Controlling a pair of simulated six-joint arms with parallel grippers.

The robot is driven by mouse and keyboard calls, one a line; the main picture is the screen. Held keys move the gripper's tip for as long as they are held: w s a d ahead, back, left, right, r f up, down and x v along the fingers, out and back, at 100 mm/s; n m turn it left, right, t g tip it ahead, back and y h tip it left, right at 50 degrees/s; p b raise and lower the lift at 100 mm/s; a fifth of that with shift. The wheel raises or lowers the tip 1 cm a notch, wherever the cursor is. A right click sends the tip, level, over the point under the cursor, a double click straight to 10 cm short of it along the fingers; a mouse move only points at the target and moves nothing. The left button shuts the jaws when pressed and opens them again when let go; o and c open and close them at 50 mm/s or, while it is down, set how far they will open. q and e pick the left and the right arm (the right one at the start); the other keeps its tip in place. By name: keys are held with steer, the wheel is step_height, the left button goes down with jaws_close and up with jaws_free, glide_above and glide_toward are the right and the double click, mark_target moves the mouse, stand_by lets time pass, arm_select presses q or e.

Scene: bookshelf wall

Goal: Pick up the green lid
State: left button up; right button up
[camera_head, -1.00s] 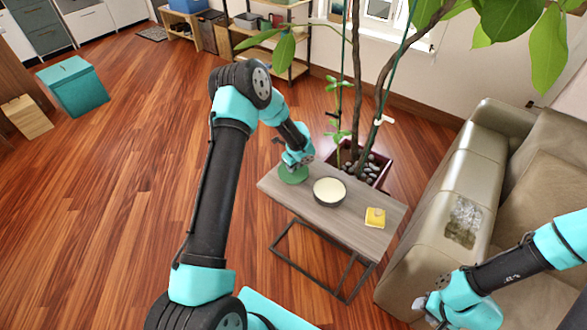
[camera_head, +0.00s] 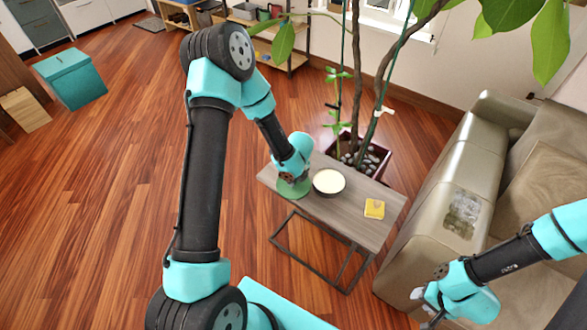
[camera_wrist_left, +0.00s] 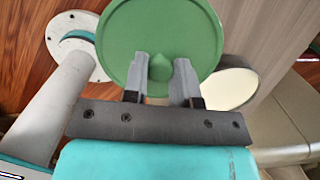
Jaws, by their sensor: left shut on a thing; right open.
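The green lid (camera_head: 292,189) is round with a small knob. It shows at the left end of the wooden side table (camera_head: 338,228), partly hidden by my left gripper (camera_head: 290,177). In the left wrist view the lid (camera_wrist_left: 160,25) fills the upper middle, and the left gripper's fingers (camera_wrist_left: 160,75) are shut on its knob. I cannot tell whether the lid touches the table. My right gripper (camera_head: 432,308) is open, low at the right beside the sofa, away from the lid.
A dark round pot with pale contents (camera_head: 329,182) stands close to the lid's right. A yellow item (camera_head: 374,208) lies farther right on the table. A potted plant (camera_head: 376,160) stands behind the table. A beige sofa (camera_head: 425,215) is at right. Open wooden floor lies left.

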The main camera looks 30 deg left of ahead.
arm_select(q)
steer(key=shift+s+d+r, duration=0.1)
steer(key=shift+s+d, duration=0.2)
steer(key=shift+s, duration=0.2)
steer(key=shift+s+d, duration=0.25)
steer(key=shift+s, duration=0.25)
